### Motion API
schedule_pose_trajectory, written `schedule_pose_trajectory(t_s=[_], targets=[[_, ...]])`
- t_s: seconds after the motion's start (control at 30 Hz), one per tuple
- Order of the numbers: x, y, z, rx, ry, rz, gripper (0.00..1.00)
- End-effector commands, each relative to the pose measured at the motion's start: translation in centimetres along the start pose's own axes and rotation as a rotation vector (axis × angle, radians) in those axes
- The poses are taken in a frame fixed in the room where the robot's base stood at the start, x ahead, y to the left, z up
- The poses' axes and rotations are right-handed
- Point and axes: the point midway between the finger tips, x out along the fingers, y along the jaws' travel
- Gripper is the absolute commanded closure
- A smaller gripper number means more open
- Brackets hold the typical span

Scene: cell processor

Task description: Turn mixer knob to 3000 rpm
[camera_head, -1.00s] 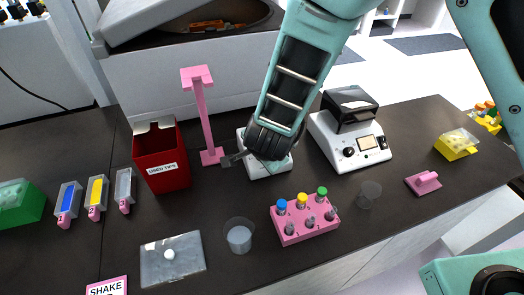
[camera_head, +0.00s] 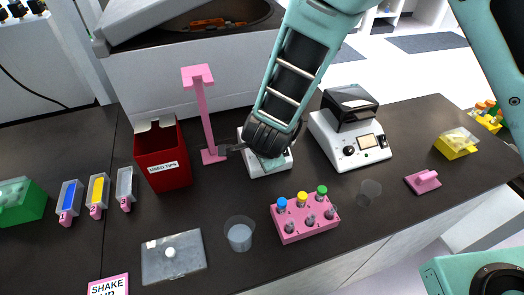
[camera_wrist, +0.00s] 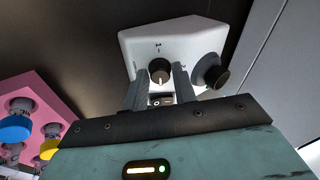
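The mixer is a small white unit (camera_wrist: 172,42) that fills the top middle of the wrist view. Its body also shows under my gripper in the head view (camera_head: 270,172). Its black knob (camera_wrist: 161,68) has a light mark pointing toward the bottom of the picture. My gripper (camera_wrist: 160,80) is open, with one finger on each side of the knob. I cannot tell whether either finger touches it. A black round part (camera_wrist: 211,72) sits at the mixer's right in the wrist view. The speed markings are too small to read. In the head view my wrist hides the knob.
A pink stand (camera_head: 205,115) and a red used-tips box (camera_head: 163,157) stand left of the mixer. A white device with a dark lid (camera_head: 350,140) is close on the right. A pink tube rack (camera_head: 290,228) and clear cup (camera_head: 239,234) are in front.

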Motion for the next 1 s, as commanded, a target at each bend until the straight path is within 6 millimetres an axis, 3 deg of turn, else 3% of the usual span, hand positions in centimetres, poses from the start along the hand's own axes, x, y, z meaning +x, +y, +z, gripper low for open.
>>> schedule_pose_trajectory(t_s=[0.33,0.47,0.57,1.0], targets=[[-0.1,0.0,0.0,-0.001,0.000,0.000,0.55],[-1.0,-0.1,0.0,0.000,-0.001,-0.001,0.55],[-2.6,-0.1,0.0,-0.001,-0.002,-0.003,0.55],[-12.9,-0.2,-0.1,0.001,-0.001,-0.003,0.55]])
